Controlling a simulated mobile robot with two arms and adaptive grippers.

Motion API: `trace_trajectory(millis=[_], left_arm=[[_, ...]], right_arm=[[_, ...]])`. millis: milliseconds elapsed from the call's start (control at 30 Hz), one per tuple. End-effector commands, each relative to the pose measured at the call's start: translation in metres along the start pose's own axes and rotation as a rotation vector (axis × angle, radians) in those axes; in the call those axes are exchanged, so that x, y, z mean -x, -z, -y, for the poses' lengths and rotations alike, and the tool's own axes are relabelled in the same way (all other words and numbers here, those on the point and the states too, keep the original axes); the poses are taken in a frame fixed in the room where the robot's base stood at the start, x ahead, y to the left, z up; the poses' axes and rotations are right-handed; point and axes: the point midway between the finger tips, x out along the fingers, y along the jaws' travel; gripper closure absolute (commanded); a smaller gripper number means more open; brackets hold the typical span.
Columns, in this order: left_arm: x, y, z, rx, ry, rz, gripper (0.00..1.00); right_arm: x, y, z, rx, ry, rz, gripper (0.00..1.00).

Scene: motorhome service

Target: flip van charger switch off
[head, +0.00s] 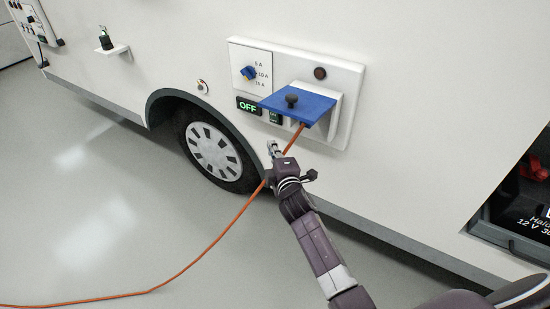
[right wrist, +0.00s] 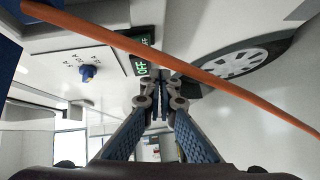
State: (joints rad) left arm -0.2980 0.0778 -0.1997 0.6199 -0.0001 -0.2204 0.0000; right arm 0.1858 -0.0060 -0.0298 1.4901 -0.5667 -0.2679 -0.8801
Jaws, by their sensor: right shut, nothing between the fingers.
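The charger panel (head: 345,127) is a white plate on the motorhome's side. A small display (head: 248,106) on it reads OFF in green; green lettering also shows in the right wrist view (right wrist: 142,68). Right of the display, a small dark switch-like part with green on it (head: 275,118) is partly hidden under the raised blue flap (head: 306,104). My right gripper (head: 273,149) is shut and empty, just below that part; I cannot tell whether it touches. In the right wrist view its closed fingertips (right wrist: 160,92) point towards the green lettering. My left gripper is not in view.
A blue dial (head: 249,73) with ampere marks and a dark red lamp (head: 320,73) sit higher on the panel. An orange cable (head: 222,236) runs from under the flap past my right gripper to the floor. The wheel (head: 214,150) is left; an open compartment (head: 520,205) is right.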

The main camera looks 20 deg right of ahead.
Motion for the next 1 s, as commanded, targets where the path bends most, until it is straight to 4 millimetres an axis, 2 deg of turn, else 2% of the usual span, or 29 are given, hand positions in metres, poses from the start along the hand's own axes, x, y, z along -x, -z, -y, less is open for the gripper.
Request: trace_trajectory(millis=[100,300,867,933,1000], left_arm=[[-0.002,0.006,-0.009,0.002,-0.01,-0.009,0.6],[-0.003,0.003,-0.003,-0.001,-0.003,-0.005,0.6],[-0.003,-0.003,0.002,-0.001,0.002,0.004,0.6],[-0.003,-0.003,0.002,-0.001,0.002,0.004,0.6],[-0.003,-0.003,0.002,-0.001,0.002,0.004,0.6]], right_arm=[[0.02,-0.001,0.006,-0.001,0.002,0.0,1.0],[0.037,-0.001,0.01,-0.001,0.001,0.0,1.0],[0.039,-0.001,0.011,-0.002,0.003,0.0,1.0],[0.04,-0.001,0.021,-0.012,0.019,-0.001,1.0],[0.042,-0.002,0.044,-0.039,0.059,-0.002,1.0]])
